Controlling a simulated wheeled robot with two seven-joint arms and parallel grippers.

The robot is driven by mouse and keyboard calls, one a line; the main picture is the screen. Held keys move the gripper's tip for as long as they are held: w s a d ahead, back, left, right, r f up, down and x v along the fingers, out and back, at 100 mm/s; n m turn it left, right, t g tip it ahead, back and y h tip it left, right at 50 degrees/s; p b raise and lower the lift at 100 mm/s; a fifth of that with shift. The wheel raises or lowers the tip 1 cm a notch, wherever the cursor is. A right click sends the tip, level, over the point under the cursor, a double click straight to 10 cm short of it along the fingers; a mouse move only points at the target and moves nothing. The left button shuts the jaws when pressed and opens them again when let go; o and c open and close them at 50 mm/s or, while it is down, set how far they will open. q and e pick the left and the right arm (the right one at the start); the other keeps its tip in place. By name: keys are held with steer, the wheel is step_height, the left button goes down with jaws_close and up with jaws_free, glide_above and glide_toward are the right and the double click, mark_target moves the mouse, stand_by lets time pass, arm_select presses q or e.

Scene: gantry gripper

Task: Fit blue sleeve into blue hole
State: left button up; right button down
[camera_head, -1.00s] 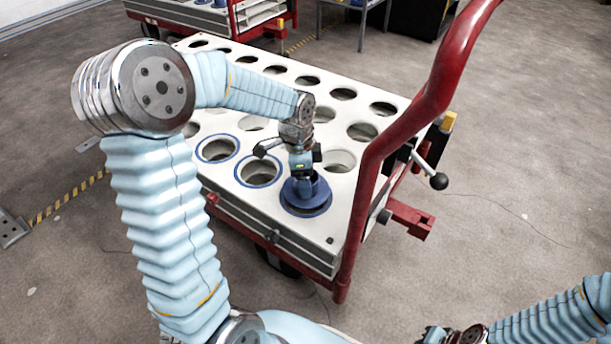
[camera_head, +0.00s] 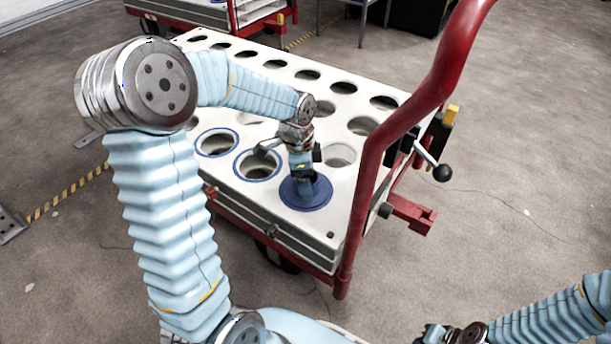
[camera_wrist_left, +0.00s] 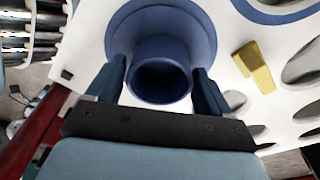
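The blue sleeve (camera_head: 318,193) stands upright at the near right corner of the white cart top, its wide flange looking flat over the hole there. The flange covers that hole, so its blue rim is hidden. In the left wrist view the sleeve's open tube (camera_wrist_left: 160,50) points up, with the flange around its base. My left gripper (camera_head: 303,182) reaches down from above. In the left wrist view its fingers (camera_wrist_left: 160,82) lie close along both sides of the tube and seem to touch it. My right gripper (camera_head: 435,334) is at the bottom edge, partly cut off.
The white cart top (camera_head: 265,207) has rows of open holes; two near ones have blue rims (camera_head: 258,165). A red cart handle (camera_head: 370,190) rises close on the right, with a black-knobbed lever (camera_head: 442,173). Another cart (camera_head: 205,14) stands behind. Floor is clear at right.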

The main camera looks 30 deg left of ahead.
arm_select(q)
steer(key=shift+o, duration=1.4)
steer(key=shift+r, duration=0.15)
step_height(320, 180, up, 14)
steer(key=a+p, duration=0.1)
steer(key=p, duration=0.1)
steer(key=shift+s+a+f, duration=0.25)
steer(key=shift+s, duration=0.15)
steer(key=shift+r+p, duration=0.1)
steer(key=shift+p, duration=0.3)
